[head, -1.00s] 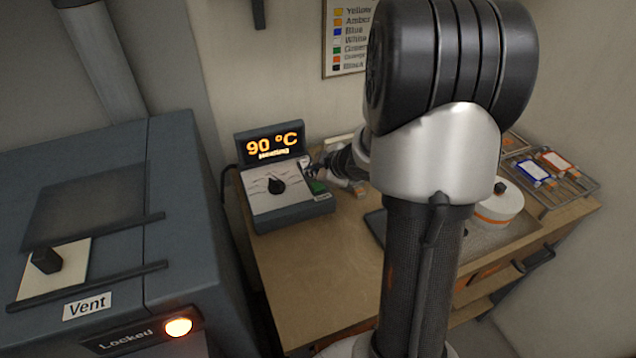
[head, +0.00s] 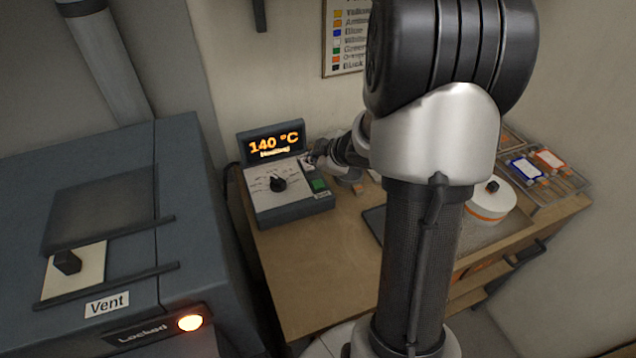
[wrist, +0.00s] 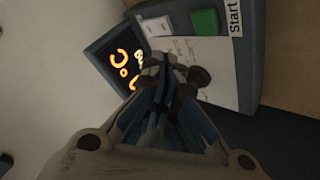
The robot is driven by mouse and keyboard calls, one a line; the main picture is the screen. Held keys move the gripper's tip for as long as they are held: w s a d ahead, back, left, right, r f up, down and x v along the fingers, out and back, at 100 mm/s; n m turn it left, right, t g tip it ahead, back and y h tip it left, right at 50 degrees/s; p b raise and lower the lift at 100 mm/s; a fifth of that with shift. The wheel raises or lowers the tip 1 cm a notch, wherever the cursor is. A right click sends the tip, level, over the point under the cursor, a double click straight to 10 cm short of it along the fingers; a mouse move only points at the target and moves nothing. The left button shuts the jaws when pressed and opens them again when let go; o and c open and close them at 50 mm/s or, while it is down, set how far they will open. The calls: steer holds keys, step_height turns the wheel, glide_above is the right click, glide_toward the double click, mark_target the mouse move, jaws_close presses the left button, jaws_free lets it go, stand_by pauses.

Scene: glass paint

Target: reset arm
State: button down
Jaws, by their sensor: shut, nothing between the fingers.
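My gripper (wrist: 165,75) is shut and empty in the wrist view. Its fingertips are in front of the control box (wrist: 215,70), which has a black knob, a green button (wrist: 205,22) and a "Start" label. In the head view, my gripper (head: 312,157) is close to the control box (head: 290,208), above and to the left of its green button (head: 319,184). I cannot tell if it touches the box. The box's display (head: 273,143) reads 140 °C, with "Heating" beneath. My arm hides part of the bench behind it.
A grey kiln-like cabinet (head: 110,200) stands at left, with a Vent slider (head: 68,262) and a lit Locked lamp (head: 190,322). A round white container (head: 490,200) and trays (head: 545,170) are at the right of the wooden bench (head: 320,260). The bench front is clear.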

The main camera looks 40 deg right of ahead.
steer(key=s+a+r+m+g+h, duration=0.1)
steer(key=s+a+r+m+h, duration=0.15)
steer(key=r, duration=0.35)
steer(key=s+a+r+m+h, duration=0.2)
steer(key=s+a+r, duration=0.15)
steer(key=r, duration=0.35)
steer(key=s+a+m+g+y, duration=0.3)
steer(key=s+a+m+y, duration=0.1)
steer(key=s+a, duration=1.3)
steer(key=s+y, duration=0.1)
steer(key=s, duration=0.2)
steer(key=shift+s+a+r+g, duration=0.2)
steer(key=shift+r+g, duration=0.1)
stand_by(4.4)
